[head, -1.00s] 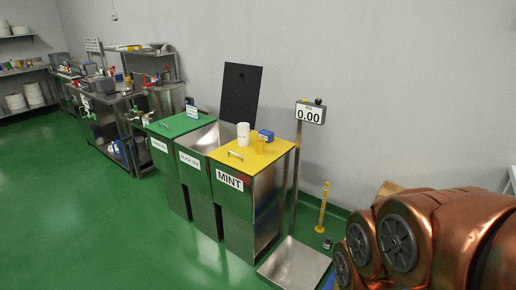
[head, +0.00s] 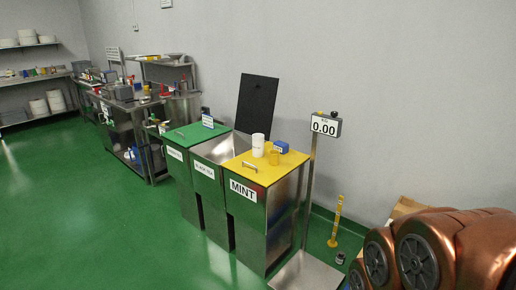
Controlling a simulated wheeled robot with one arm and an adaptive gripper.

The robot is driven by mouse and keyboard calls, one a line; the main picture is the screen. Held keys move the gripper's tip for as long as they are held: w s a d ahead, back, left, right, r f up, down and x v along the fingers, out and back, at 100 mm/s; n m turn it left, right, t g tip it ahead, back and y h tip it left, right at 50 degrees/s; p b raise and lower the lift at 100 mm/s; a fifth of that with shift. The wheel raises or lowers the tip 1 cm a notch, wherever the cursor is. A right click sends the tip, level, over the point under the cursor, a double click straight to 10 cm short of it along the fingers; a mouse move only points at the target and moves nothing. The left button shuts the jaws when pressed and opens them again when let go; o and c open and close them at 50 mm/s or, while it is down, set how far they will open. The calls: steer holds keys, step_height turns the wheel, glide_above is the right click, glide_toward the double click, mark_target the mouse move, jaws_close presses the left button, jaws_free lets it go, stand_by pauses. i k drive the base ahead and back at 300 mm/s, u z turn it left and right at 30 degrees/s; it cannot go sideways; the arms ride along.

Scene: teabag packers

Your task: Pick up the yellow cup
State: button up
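The yellow cup (head: 274,157) is small and stands on the yellow lid (head: 240,167) of the metal bin labelled MINT (head: 247,215), right of the middle of the head view. A taller white cylinder (head: 258,145) stands just to its left and behind it. A small blue box (head: 281,147) sits behind it to the right. My gripper is not in view, so its state and its distance from the cup do not show.
A lid handle (head: 249,166) lies left of the cup. A green-lidded bin (head: 189,136) and an open bin stand to the left. Green floor (head: 110,240) is clear at front left.

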mark_target(274, 158)
steer(key=u, duration=0.15)
steer(key=i, duration=1.65)
steer(key=u, duration=0.6)
steer(key=i, duration=0.7)
steer(key=u, duration=0.2)
